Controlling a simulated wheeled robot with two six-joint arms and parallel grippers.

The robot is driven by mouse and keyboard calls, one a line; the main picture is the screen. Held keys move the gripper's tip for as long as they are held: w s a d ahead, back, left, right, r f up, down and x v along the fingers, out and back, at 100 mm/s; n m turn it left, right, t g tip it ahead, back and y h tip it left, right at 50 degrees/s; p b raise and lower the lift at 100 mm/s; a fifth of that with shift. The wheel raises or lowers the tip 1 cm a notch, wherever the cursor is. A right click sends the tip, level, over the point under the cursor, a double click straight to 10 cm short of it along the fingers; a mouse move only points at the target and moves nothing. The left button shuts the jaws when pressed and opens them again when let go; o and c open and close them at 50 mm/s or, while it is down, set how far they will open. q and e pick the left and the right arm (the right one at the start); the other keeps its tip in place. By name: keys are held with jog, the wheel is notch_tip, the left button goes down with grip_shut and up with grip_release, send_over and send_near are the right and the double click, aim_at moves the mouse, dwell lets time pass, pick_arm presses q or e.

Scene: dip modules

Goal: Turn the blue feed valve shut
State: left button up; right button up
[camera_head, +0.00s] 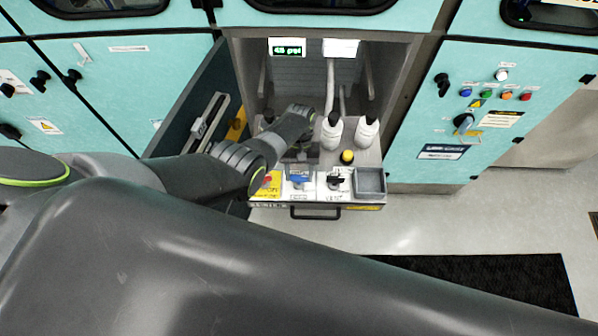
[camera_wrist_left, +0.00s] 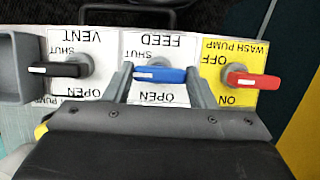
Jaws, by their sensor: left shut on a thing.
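The blue feed valve handle (camera_wrist_left: 160,74) lies crosswise on its white plate in the left wrist view, between the upside-down SHUT and OPEN labels. It also shows in the head view (camera_head: 299,177) in the middle of the panel's front. My left gripper (camera_wrist_left: 159,72) reaches in over the panel and is shut on the blue handle, one finger at each end of it. In the head view my left arm bends down above the panel. My right gripper is in neither view.
The black vent handle (camera_wrist_left: 52,70) and the red wash pump handle (camera_wrist_left: 253,80) flank the blue one closely. White bottles (camera_head: 332,131) and a yellow-topped knob (camera_head: 347,157) stand behind. An open cabinet door (camera_head: 190,105) is at the left. A grey bin (camera_head: 370,182) is at the right.

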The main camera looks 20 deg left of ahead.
pick_arm(q)
jog(key=o, duration=1)
jog(key=shift+w+r, duration=0.25)
jog(key=shift+r, duration=0.25)
jog(key=v, duration=1.6)
jog(key=shift+w+a+r+p, duration=0.1)
jog(key=shift+w+p, duration=0.05)
jog(key=shift+p, duration=0.2)
